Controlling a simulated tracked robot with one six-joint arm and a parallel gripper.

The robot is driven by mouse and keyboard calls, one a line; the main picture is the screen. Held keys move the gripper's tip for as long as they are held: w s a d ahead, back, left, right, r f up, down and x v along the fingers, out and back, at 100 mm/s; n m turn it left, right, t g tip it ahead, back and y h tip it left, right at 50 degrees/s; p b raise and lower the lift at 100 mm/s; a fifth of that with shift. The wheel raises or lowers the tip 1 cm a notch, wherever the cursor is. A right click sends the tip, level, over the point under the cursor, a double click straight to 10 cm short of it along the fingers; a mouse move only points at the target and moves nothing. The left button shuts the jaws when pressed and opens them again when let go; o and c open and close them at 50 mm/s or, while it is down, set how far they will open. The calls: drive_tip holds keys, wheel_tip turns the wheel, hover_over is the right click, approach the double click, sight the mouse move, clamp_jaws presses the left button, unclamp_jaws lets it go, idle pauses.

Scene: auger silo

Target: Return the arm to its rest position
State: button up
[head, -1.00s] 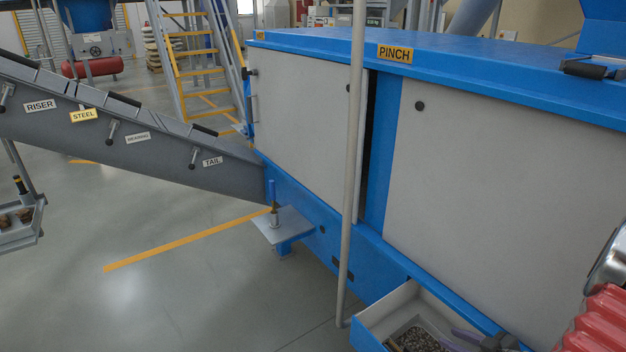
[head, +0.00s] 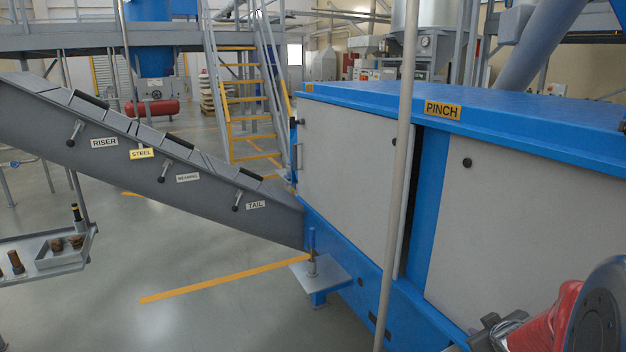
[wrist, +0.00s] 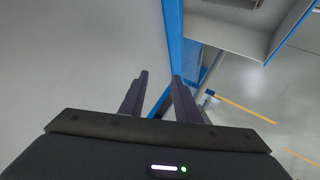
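My gripper (wrist: 159,84) shows in the wrist view with two dark fingers apart and nothing between them. Beyond the fingers are a pale panel and a blue frame edge (wrist: 175,40) of the machine. In the head view my arm is at the lower right, with a red sleeve and a round dark joint; the fingertips cannot be made out clearly there. The arm is close to the right grey panel (head: 520,210) of the blue machine; I cannot tell whether it touches.
A grey inclined conveyor (head: 130,160) with labelled levers joins the machine at left. A tray (head: 50,262) with small brown parts stands at lower left. An upright grey pole (head: 402,150) stands before the machine.

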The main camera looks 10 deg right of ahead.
drive_tip(key=s+a+r+m+g, duration=0.1)
drive_tip(key=s+a+r, duration=0.2)
drive_tip(key=a+r, duration=0.3)
drive_tip(key=s+a+r+m+g, duration=0.1)
drive_tip(key=s+a+r+m, duration=0.15)
drive_tip(key=a, duration=0.55)
drive_tip(key=s+a+r+y, duration=0.1)
drive_tip(key=s+a+y, duration=0.1)
drive_tip(key=s+a, duration=0.4)
drive_tip(key=s+a+r+g+y, duration=0.1)
drive_tip(key=s+a+y, duration=0.1)
drive_tip(key=s+a, duration=0.5)
drive_tip(key=a+n, duration=0.1)
drive_tip(key=a, duration=0.3)
drive_tip(key=shift+s+a+r+g, duration=0.2)
drive_tip(key=shift+a+r+g, duration=0.05)
drive_tip(key=shift+a+g, duration=0.05)
